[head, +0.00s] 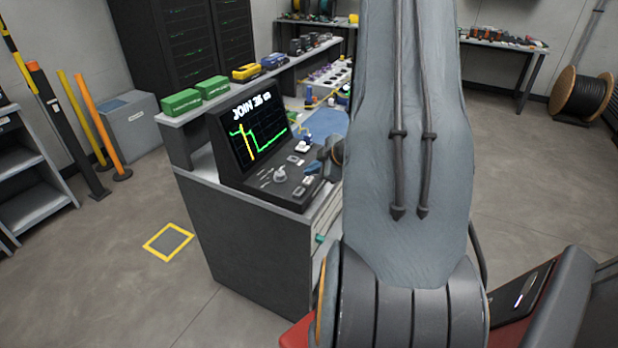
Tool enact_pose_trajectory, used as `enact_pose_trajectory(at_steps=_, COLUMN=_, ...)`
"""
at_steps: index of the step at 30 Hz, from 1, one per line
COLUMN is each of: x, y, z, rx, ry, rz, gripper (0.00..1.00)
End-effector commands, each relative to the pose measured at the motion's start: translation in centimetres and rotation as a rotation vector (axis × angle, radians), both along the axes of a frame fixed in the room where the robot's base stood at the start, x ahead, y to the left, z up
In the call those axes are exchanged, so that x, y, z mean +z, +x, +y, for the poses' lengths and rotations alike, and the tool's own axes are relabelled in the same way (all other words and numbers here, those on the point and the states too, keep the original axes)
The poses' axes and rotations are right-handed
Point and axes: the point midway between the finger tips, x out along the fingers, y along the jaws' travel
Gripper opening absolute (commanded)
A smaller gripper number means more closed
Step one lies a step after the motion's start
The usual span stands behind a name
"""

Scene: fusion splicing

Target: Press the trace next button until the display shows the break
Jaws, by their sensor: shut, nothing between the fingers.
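The display (256,125) on the dark console stands upright on the bench. It reads "JOIN" with a number that looks like 36 and a small unit. Below the text are a green stepped trace and a yellow vertical marker near its left part. The sloped control panel (268,181) in front carries a round knob (280,174) and several pale buttons. I cannot tell which is the trace next button. My gripper (314,168) is shut and empty at the panel's right edge, close to the buttons. My arm partly hides it, and contact cannot be told.
Two green boxes (181,103) sit on the shelf behind the console. A blue mat (325,122) and small bottles lie on the bench to the right. Yellow and orange posts (99,126) stand at the left. The floor left of the bench is mostly clear.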

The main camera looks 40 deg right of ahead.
Motion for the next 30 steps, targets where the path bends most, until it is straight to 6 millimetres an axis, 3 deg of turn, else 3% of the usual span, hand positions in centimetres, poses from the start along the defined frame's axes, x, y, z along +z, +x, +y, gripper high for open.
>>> enact_pose_trajectory(at_steps=13, x=0.5, y=0.0, z=0.0, rx=0.000, ry=0.000, rz=0.000, gripper=0.00)
enact_pose_trajectory(at_steps=30, x=5.2, y=0.0, z=0.1, rx=0.001, ry=0.001, rz=0.000, gripper=0.00)
